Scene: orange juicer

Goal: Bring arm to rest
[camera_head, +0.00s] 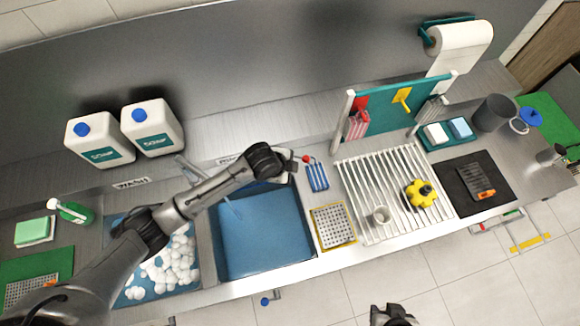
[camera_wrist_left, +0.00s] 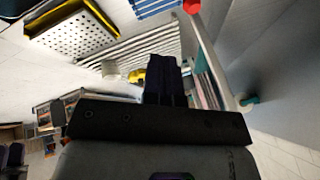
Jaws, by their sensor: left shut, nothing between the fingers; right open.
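My left arm comes in from the lower left and reaches across the blue sink. My left gripper (camera_head: 288,156) is at its end, above the back right of the sink and close to the small blue rack with a red end (camera_head: 316,176). In the left wrist view the left gripper's dark fingers (camera_wrist_left: 164,78) are together with nothing between them. My right gripper (camera_head: 394,314) is at the bottom edge, in front of the counter and over the floor, open and apart from everything. It is partly cut off by the picture's edge.
The blue sink (camera_head: 262,258) lies under my left arm; white foam (camera_head: 172,268) fills the left basin. To the right are a yellow-rimmed perforated tray (camera_head: 349,240), a ribbed drainboard (camera_head: 352,178) with a cup (camera_head: 381,216), and a yellow juicer part (camera_head: 420,194). Floor in front is clear.

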